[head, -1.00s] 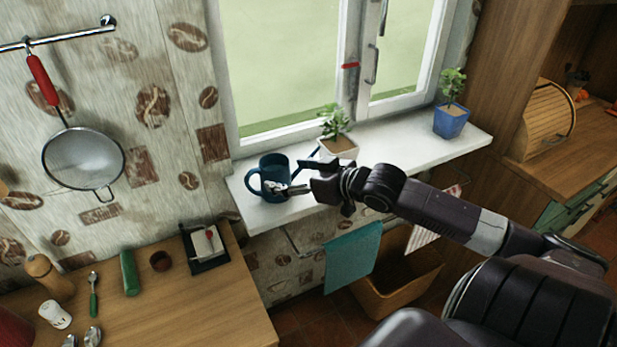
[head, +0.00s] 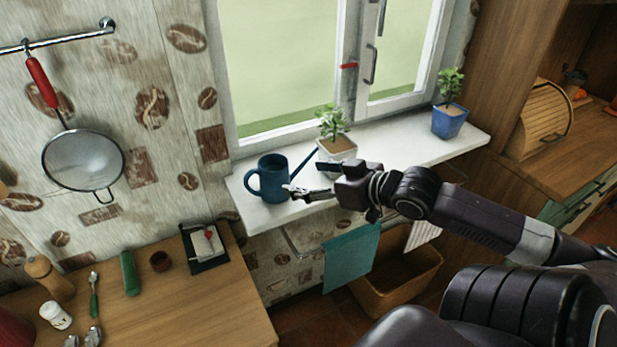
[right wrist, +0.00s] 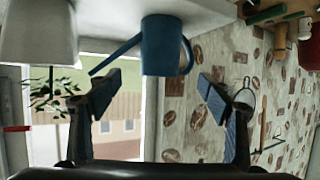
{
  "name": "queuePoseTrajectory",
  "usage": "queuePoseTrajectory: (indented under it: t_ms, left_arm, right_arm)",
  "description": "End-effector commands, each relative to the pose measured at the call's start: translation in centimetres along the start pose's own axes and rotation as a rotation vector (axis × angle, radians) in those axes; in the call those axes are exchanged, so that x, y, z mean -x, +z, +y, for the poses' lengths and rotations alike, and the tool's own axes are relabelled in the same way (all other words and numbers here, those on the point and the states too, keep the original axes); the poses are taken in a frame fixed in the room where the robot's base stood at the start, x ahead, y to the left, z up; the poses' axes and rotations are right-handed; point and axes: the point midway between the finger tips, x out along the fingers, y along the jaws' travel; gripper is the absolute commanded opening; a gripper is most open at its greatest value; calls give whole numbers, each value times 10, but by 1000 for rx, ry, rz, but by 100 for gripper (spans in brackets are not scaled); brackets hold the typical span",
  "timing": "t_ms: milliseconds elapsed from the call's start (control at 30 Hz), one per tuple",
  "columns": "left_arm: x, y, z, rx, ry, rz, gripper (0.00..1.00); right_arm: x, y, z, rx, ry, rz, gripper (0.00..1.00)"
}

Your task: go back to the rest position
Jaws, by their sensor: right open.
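My right gripper (head: 306,178) is open and empty at the front of the white windowsill (head: 405,155). The blue watering can (head: 271,182) stands upright on the sill just left of the fingertips, its handle to the left and its spout toward the right. In the right wrist view, which is upside down, the two open fingers (right wrist: 160,95) are spread, with the watering can (right wrist: 160,45) beyond them and apart from them. My left gripper is not in view.
A plant in a white pot (head: 337,148) stands close behind the gripper. A plant in a blue pot (head: 449,121) stands farther right. A teal towel (head: 351,257) hangs below the sill. A wooden counter (head: 190,310) with utensils is at lower left.

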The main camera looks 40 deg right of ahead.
Motion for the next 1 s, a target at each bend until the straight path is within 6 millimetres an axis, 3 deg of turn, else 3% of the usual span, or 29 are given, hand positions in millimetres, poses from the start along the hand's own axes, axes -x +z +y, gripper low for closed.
queuePoseTrajectory:
  t_ms: [367, 467, 567, 667, 800, 900, 1000]
  left_arm:
    - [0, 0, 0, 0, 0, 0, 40]
    - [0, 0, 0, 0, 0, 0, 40]
    - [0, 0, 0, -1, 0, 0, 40]
    - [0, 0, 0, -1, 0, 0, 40]
    - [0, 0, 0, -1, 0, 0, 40]
    - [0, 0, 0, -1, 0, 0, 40]
    - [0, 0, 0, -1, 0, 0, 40]
  right_arm:
    - [0, 0, 0, 0, 0, -1, 73]
    - [0, 10, -1, -1, 7, -20, 73]
    - [2, 46, -6, -2, 29, -89, 73]
    - [8, 105, -22, 2, 59, -217, 73]
    - [25, 191, -67, 13, 81, -430, 73]
    - [39, 231, -106, 21, 77, -558, 73]
    - [52, 256, -140, 26, 67, -658, 73]
